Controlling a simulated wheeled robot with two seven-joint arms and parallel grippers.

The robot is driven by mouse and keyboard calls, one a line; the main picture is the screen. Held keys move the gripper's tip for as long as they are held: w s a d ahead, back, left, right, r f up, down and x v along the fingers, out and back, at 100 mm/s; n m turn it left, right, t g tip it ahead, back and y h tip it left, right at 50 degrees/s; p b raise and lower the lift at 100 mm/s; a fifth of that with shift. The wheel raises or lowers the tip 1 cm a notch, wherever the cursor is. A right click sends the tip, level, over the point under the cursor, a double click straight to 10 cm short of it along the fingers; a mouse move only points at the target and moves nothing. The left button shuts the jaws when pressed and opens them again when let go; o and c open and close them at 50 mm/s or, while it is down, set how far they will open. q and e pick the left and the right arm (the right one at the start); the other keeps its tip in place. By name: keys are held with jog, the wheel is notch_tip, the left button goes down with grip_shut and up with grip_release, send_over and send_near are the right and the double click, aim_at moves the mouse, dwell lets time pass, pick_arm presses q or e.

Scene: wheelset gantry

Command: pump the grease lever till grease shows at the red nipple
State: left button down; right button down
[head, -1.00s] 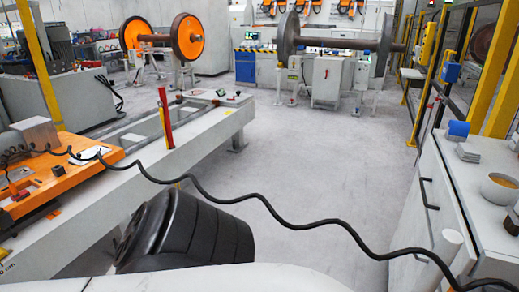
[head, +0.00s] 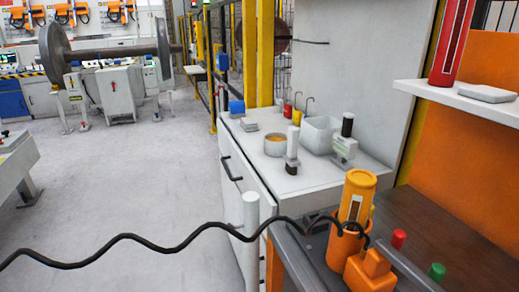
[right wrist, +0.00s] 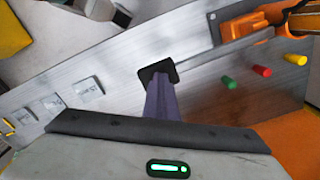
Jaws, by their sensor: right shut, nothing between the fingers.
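An orange grease pump (head: 352,215) stands on the bench at the lower right of the head view. A grey bar, seemingly its lever (head: 408,265), runs from it toward the lower right. The red nipple (head: 398,239) is beside a green one (head: 437,271). In the right wrist view the red nipple (right wrist: 262,71) lies between the green (right wrist: 229,83) and yellow (right wrist: 295,59) ones; grease cannot be made out on it. The lever (right wrist: 245,49) runs above them. My right gripper (right wrist: 158,72) is shut and empty, left of the nipples. My left gripper is out of view.
A black coiled hose (head: 140,238) runs across the head view to the pump. A white cabinet (head: 245,165) with a bowl (head: 275,146) and a white tub (head: 321,135) stands beyond. A shelf (head: 470,100) juts out at the upper right. Floor (head: 130,180) at the left is clear.

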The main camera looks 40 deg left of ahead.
jog(key=shift+r+p, duration=1.9)
jog(key=shift+r, duration=1.25)
